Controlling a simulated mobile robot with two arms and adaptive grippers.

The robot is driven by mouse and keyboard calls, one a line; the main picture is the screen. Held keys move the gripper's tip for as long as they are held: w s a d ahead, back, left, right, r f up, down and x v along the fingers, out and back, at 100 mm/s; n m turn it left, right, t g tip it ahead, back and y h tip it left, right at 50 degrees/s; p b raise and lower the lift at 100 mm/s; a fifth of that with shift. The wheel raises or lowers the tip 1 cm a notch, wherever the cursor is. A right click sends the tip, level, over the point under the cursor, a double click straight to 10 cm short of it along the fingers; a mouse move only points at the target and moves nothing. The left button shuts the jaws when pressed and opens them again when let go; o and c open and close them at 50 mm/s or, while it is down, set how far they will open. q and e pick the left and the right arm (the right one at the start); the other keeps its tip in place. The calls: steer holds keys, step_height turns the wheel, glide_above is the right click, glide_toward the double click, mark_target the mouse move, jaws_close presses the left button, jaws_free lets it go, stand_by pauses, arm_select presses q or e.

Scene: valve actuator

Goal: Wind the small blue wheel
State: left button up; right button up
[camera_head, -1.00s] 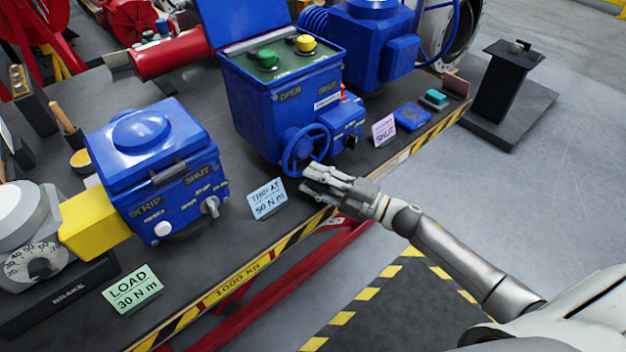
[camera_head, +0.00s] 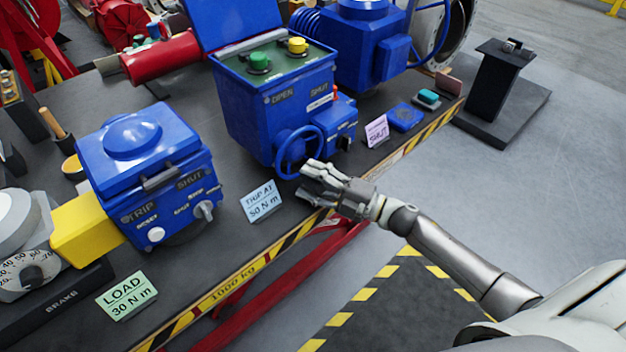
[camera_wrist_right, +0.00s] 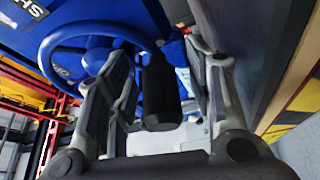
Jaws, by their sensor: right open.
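The small blue wheel (camera_head: 299,152) is a spoked handwheel on the front of the blue actuator box (camera_head: 262,118). Its rim (camera_wrist_right: 93,32) crosses the upper left of the right wrist view. A black cylindrical handle (camera_wrist_right: 158,92) stands out by the rim there. My right gripper (camera_head: 308,176) is open at the wheel's lower right. In the right wrist view its fingers (camera_wrist_right: 163,62) are on either side of the black handle, with no clear grip on it. In the head view the gripper hides the handle. My left gripper is not in view.
A blue TRIP box (camera_head: 150,175) and a LOAD card (camera_head: 126,296) stand left on the dark bench. A TRIP AT 50 N m card (camera_head: 262,203) stands close to my gripper. The striped bench edge (camera_head: 245,280) runs beneath.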

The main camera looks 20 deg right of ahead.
steer(key=v, duration=1.2)
steer(key=shift+d+f, duration=0.1)
steer(key=d+f+m+t+h, duration=0.1)
steer(key=d+f+m+h, duration=0.25)
steer(key=f, duration=0.35)
steer(key=d+f+m+h, duration=0.2)
steer(key=f+m+h, duration=0.25)
steer(key=f, duration=0.35)
steer(key=s+d+f+m+g+h, duration=0.15)
steer(key=s+f+m, duration=0.25)
steer(key=f, duration=0.5)
steer(key=s+f+m+g+h, duration=0.2)
steer(key=s+f+m, duration=0.15)
steer(key=f, duration=0.45)
steer(key=s+a+f+m+g, duration=0.2)
steer(key=s+f, duration=0.4)
steer(key=s, duration=0.4)
steer(key=s+a+f+m+g+h, duration=0.1)
steer(key=s+a+f+g, duration=0.4)
steer(key=s, duration=0.5)
steer(key=s+a+f+m+g, duration=0.3)
steer(key=s+a+f, duration=0.2)
steer(key=s+f, duration=0.3)
steer(key=shift+s+a+g, duration=0.25)
steer(key=shift+s+g, duration=0.1)
steer(key=shift+s, duration=0.6)
